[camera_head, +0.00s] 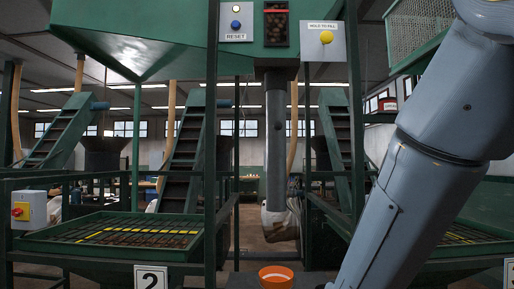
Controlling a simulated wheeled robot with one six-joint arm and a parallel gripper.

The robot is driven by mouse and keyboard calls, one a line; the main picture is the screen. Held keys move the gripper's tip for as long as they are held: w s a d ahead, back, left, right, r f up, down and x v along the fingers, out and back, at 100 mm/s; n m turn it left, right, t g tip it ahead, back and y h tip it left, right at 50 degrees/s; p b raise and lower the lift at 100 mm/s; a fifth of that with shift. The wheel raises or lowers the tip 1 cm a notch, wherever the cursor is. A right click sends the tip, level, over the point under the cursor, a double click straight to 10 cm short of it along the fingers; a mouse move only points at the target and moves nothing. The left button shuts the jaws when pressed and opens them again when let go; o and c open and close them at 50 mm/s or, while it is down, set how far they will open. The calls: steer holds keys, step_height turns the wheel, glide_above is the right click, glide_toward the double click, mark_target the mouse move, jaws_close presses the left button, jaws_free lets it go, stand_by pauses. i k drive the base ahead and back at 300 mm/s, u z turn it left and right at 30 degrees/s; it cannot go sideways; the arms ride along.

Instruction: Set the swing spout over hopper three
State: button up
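A grey pipe (276,140), which looks like the swing spout, hangs straight down from under the big green overhead bin (140,38). The hopper at right (480,236) has a yellow line inside and a sign (509,273) cut by the frame edge, seemingly a 3. The hopper at left (110,252) carries a sign reading 2 (150,278). My grey arm crosses the right side and hides part of the right hopper. My gripper is out of view.
An orange bucket (276,277) stands at bottom centre. Above are a blue RESET button (235,24) and a yellow HOLD TO FILL button (326,37). Green posts and rails (211,140) frame the central gap.

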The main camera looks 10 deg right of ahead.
mark_target(275, 90)
steer(key=u, duration=0.7)
steer(key=i, duration=0.9)
steer(key=z, duration=0.95)
